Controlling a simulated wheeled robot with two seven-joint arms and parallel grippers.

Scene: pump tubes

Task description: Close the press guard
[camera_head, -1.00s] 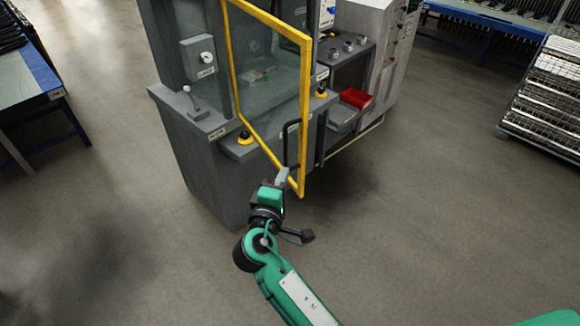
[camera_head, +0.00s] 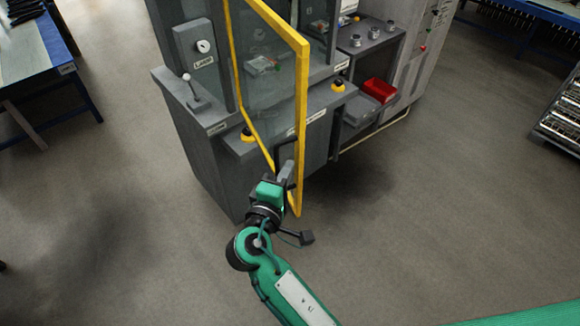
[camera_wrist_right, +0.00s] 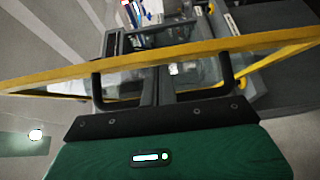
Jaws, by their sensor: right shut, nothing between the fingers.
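The press guard (camera_head: 270,90) is a clear panel in a yellow frame, hinged at its left side. It stands open, its free edge swung out from the grey press (camera_head: 205,150) towards me. A dark handle (camera_head: 287,141) is on the guard near the lower free corner; it also shows as a black loop in the right wrist view (camera_wrist_right: 97,88). My right gripper (camera_head: 287,170) is shut and empty at the handle, close to the frame; its fingers also show between the handle's ends in the wrist view (camera_wrist_right: 160,82). Contact cannot be told. My left gripper is out of view.
Yellow buttons (camera_head: 338,86) sit on the press ledge, and a lever (camera_head: 194,92) stands at its left. A red bin (camera_head: 379,89) is on the right-hand shelf. A blue-framed table (camera_head: 75,85) is at far left, a rack (camera_head: 562,118) at right. The floor around is clear.

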